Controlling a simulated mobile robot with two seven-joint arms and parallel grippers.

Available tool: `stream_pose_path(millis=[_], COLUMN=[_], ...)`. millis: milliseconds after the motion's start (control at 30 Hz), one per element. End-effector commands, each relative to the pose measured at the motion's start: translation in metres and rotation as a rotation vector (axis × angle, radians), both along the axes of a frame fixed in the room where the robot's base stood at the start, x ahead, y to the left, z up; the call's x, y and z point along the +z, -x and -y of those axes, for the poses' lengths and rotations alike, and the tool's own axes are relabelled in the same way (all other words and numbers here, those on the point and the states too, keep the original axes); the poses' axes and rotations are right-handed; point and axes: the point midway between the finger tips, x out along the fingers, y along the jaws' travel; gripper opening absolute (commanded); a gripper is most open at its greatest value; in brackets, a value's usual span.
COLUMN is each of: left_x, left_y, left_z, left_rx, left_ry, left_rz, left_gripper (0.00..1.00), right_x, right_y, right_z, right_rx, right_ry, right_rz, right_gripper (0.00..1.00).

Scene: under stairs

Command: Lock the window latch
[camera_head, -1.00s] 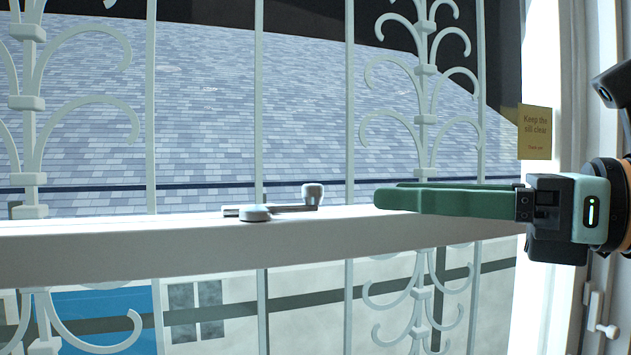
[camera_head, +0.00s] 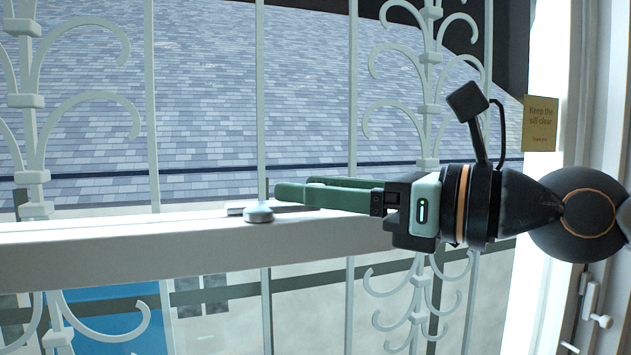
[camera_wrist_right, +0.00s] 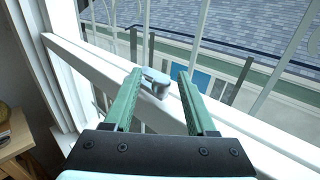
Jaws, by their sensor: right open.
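The window latch (camera_head: 259,213) is a small grey metal piece on top of the white window rail (camera_head: 190,240). In the head view its round base shows just left of my right gripper's fingertips, and its handle is mostly hidden behind the green fingers. My right gripper (camera_head: 280,191) reaches in from the right, open, with its fingers over the rail. In the right wrist view the latch (camera_wrist_right: 155,82) lies between the two spread fingers of the gripper (camera_wrist_right: 161,76), near their tips. I cannot tell whether a finger touches it. My left gripper is not in view.
White scrolled window bars (camera_head: 152,110) stand close behind the rail. A yellow note (camera_head: 541,124) is on the right side of the window. A white handle (camera_head: 597,318) is on the frame at lower right. A wooden table (camera_wrist_right: 14,140) shows at the left in the wrist view.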

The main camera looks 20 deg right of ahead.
Motion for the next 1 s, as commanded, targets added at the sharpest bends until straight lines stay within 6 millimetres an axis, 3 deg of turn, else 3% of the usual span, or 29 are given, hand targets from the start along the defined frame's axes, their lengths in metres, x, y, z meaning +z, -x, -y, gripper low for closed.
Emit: stream_pose_path(millis=[367,867,1000], left_x=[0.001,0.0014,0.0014], left_y=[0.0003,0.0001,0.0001], left_z=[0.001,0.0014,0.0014], left_rx=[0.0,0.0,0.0], left_ry=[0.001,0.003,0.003], left_rz=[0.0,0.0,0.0], left_gripper=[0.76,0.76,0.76], right_x=[-0.0002,-0.0001,-0.0001], right_y=[-0.0027,-0.0023,-0.0022], right_z=[-0.0025,-0.0025,-0.0026], right_rx=[0.0,0.001,0.001], right_ry=[0.0,0.0,0.0], right_rz=[0.0,0.0,0.0], right_gripper=[0.57,0.0,0.0])
